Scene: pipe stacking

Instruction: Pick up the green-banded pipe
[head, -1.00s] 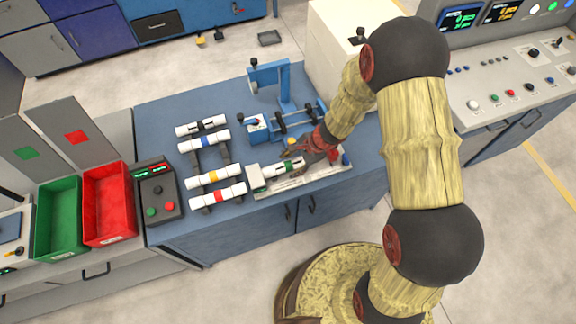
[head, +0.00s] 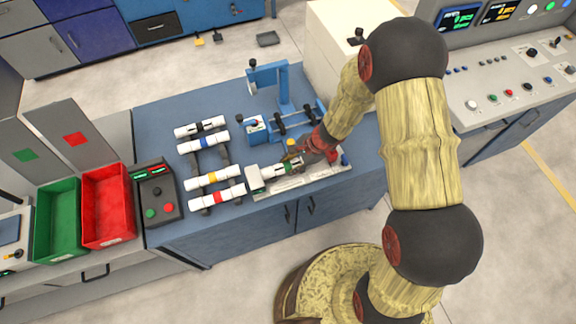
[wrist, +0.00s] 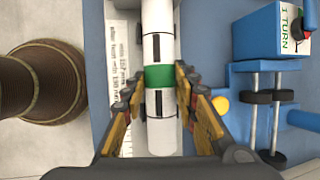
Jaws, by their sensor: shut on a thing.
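The green-banded pipe (head: 282,167) is white with dark marks and a green band. It lies along the pale fixture (head: 322,172) at the front right of the blue bench. In the wrist view the pipe (wrist: 158,48) runs up the picture, with its green band near my fingertips. My gripper (wrist: 159,92) is shut on the pipe, one orange-and-black finger on each side, at and just below the band. In the head view my gripper (head: 303,158) comes from the right and hides the pipe's right part. I cannot tell whether the pipe is clear of the fixture.
Pipes with black (head: 199,127), blue (head: 204,141), yellow (head: 214,178) and red (head: 217,194) bands lie on a rack to the left. A blue press-like stand (head: 284,85) stands behind. A button box (head: 158,191), green bin (head: 58,222) and red bin (head: 108,207) are further left.

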